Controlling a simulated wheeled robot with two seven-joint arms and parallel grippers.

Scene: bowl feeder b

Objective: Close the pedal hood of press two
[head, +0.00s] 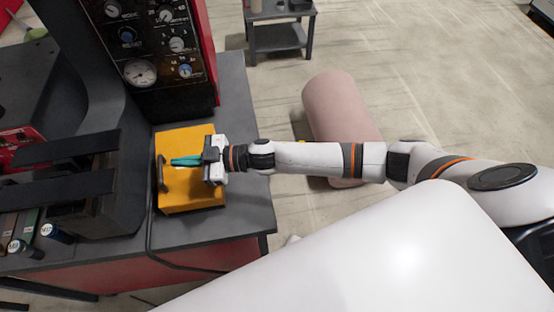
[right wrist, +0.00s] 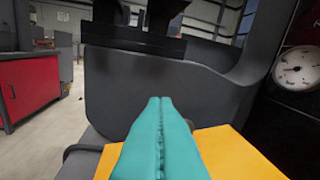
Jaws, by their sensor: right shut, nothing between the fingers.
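A yellow pedal hood (head: 190,190) sits on the dark bench top beside the press (head: 70,180), with a dark handle (head: 162,173) at its left side. It also shows low in the right wrist view (right wrist: 232,155). My right gripper (head: 174,162) reaches in from the right, over the yellow hood, with its teal fingers pointing left toward the handle. The fingers are shut together with nothing between them. In the right wrist view the teal fingers (right wrist: 160,135) lie side by side. I cannot tell whether they touch the hood. My left gripper is not in view.
A control panel with gauges (head: 160,45) stands behind the hood. Dark bars of the press and small bottles (head: 55,232) are at the left. A cable runs down the bench front.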

